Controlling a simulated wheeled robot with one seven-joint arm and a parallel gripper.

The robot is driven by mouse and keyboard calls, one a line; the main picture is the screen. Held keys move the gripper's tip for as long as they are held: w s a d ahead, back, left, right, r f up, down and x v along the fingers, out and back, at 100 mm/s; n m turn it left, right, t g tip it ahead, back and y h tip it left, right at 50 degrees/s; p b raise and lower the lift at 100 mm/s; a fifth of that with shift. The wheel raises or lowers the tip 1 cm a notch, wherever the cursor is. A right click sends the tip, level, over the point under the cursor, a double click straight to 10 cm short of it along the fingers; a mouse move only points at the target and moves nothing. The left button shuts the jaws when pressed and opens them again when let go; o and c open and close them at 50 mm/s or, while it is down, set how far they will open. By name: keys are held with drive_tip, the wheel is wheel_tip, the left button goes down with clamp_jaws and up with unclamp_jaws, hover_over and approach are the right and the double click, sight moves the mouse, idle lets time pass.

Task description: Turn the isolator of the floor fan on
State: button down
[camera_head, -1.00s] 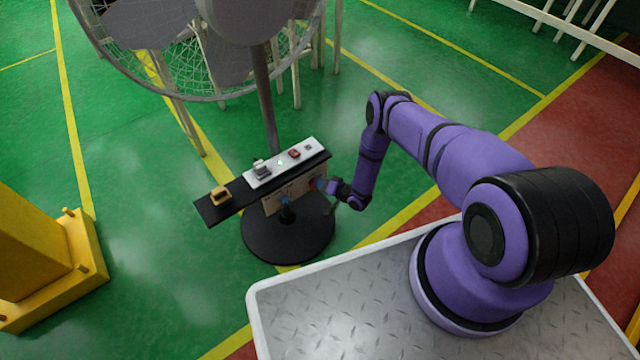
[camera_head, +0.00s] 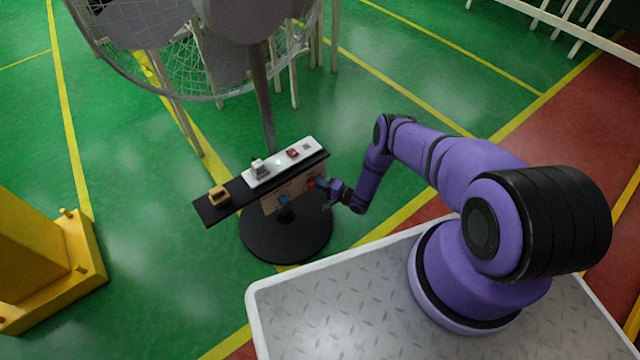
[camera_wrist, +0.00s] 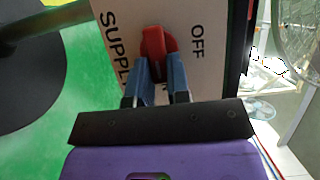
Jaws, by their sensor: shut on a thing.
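The floor fan (camera_head: 222,62) stands at the top of the head view, with a control panel on its stand. The isolator's red handle (camera_wrist: 154,44) shows in the wrist view on a pale plate (camera_wrist: 200,75) marked "SUPPLY" and "OFF". My gripper (camera_wrist: 160,75) is shut on the red handle, one blue finger on each side of it. The lower part of the handle and part of the plate's lettering are hidden by the fingers. In the head view my gripper (camera_head: 322,183) is at the right end of the panel's front face.
A black shelf (camera_head: 225,206) above the plate carries a yellow-orange block (camera_head: 218,196) and a white box (camera_head: 285,162) with a red button. A blue knob (camera_head: 284,201) sits left of my gripper. A yellow post (camera_head: 40,255) stands at left.

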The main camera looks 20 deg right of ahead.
idle(0.4)
drive_tip(key=c, duration=1.1)
unclamp_jaws()
drive_tip(key=shift+s, duration=0.1)
drive_tip(key=v, duration=1)
drive_tip(key=shift+s+d, duration=0.2)
drive_tip(key=shift+s, duration=0.05)
